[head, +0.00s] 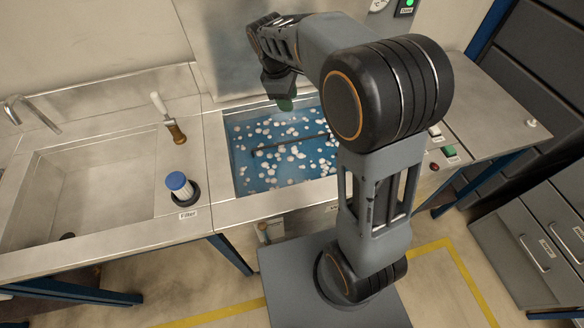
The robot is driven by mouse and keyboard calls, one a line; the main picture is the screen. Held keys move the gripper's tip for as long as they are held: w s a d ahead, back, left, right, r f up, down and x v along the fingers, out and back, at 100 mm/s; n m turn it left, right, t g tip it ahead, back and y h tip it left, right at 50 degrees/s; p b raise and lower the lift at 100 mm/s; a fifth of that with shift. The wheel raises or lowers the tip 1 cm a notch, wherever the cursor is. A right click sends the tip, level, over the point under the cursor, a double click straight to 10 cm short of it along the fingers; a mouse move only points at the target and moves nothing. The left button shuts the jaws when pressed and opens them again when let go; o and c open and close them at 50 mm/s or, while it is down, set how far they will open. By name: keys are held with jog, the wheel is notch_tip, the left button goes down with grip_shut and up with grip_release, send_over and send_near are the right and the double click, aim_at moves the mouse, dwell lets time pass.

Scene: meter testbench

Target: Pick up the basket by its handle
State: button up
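A dark straight bar (288,144) crosses the blue tank (225,165) among many white floating pieces. It looks like the basket's handle, but I cannot make out the basket's body below it. My arm reaches over the tank from the right. My gripper (284,102) is at the tank's far side, pointing down, above and behind the bar in the picture and apart from it. The gripper is small and dark with a greenish tip, and its fingers cannot be told apart.
Left of the tank are an empty steel sink (90,185) with a tap (25,110), a white-and-brown brush (170,120) and a blue-capped filter (180,185). Right of the tank are panel buttons (448,151). Grey drawers (545,235) stand at far right.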

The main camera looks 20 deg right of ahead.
jog(key=w+a+f+n+g+h+b, duration=0.25)
jog(key=w+f+n, duration=0.4)
jog(key=f, duration=0.55)
jog(key=shift+w+a+f+p+x, duration=0.15)
jog(key=shift+p+x, duration=0.25)
jog(key=shift+x, duration=1.85)
jog(key=shift+w+a+f+p+x, duration=0.1)
jog(key=shift+w+p+x, duration=0.25)
jog(key=shift+x, duration=1.95)
jog(key=shift+w+a+f+p+x, duration=0.15)
jog(key=shift+p+x, duration=0.35)
jog(key=shift+x, duration=1.75)
jog(key=shift+r, duration=0.1)
jog(key=shift+c, duration=0.5)
grip_shut()
